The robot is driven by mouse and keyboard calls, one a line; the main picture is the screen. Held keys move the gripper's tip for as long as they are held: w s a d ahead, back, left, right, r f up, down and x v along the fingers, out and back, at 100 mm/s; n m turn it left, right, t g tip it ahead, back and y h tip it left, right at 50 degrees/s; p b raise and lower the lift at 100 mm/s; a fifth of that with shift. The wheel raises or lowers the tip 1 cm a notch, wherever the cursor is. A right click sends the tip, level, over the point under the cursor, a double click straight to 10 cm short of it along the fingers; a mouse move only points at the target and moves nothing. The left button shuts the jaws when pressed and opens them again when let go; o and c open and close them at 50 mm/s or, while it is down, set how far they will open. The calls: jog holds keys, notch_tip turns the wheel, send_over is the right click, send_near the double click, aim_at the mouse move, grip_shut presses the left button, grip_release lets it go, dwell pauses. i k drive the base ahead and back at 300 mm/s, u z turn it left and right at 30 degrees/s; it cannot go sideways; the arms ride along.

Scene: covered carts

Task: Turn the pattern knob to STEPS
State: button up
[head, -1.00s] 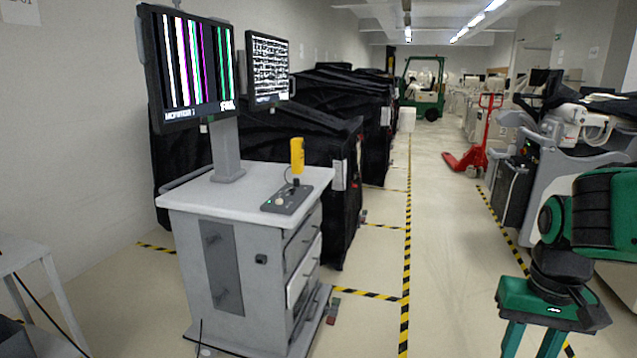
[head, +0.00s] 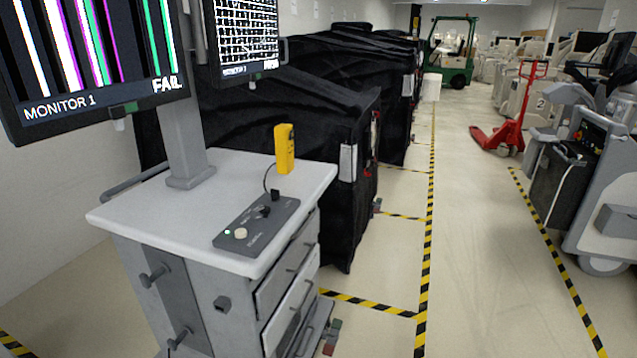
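A dark grey control box (head: 273,217) lies on the white top of a cart (head: 130,205). It carries a pale round button (head: 241,233), a small green light and dark knobs (head: 263,211) toward its far end. The knob labels are too small to read, so I cannot tell the pattern setting. Monitor 1 (head: 85,60), upper left, shows vertical coloured bars and the word FAIL. A second monitor (head: 245,38) behind it shows a white grid pattern; its small caption is unclear. My gripper is not in view now.
A yellow handheld device (head: 284,150) stands on the cart's back edge, with a cable by the box. Black covered carts (head: 270,110) stand behind. A floor aisle with yellow-black tape (head: 430,220) is clear at right. A red pallet jack (head: 505,125) stands farther back.

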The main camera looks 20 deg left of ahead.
aim_at(264, 210)
jog(key=u, duration=0.3)
jog(key=i, duration=1)
jog(key=u, duration=0.7)
jog(key=i, duration=0.25)
jog(key=u, duration=0.25)
